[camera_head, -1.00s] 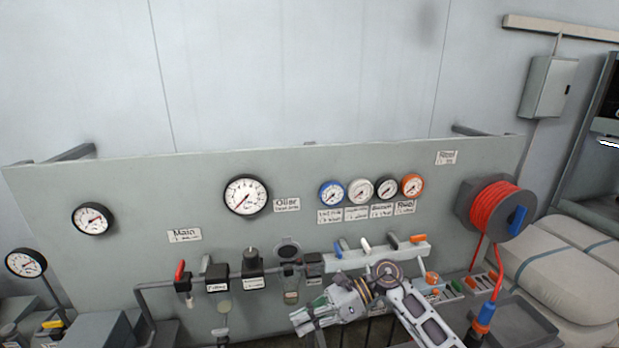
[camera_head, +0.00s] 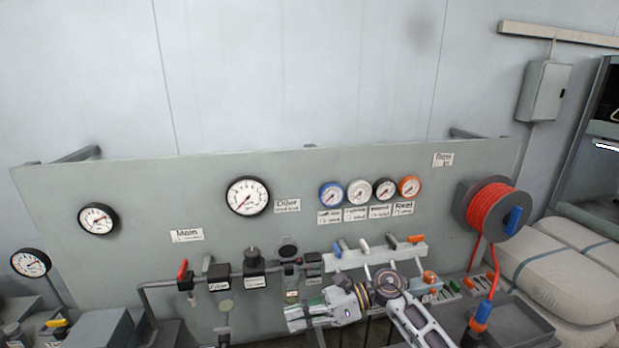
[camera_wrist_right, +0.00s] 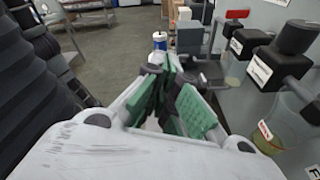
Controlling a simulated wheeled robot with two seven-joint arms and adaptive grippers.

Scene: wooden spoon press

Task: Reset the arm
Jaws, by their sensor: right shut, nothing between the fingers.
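My right gripper (camera_head: 298,318) is in the lower middle of the head view, in front of the grey gauge panel (camera_head: 120,190). Its fingers point left, below the pipe fittings. In the right wrist view the green-padded fingers (camera_wrist_right: 165,100) are close together, with nothing seen between them. The black fittings labelled on the pipe (camera_head: 255,270) are above and to the left of the gripper in the head view. They show at the right in the wrist view (camera_wrist_right: 262,60). My left gripper is not in view.
A valve manifold (camera_head: 375,256) with coloured levers is just above my right arm. A red hose reel (camera_head: 492,210) hangs at the right. A red-handled valve (camera_head: 183,270) is on the pipe at the left.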

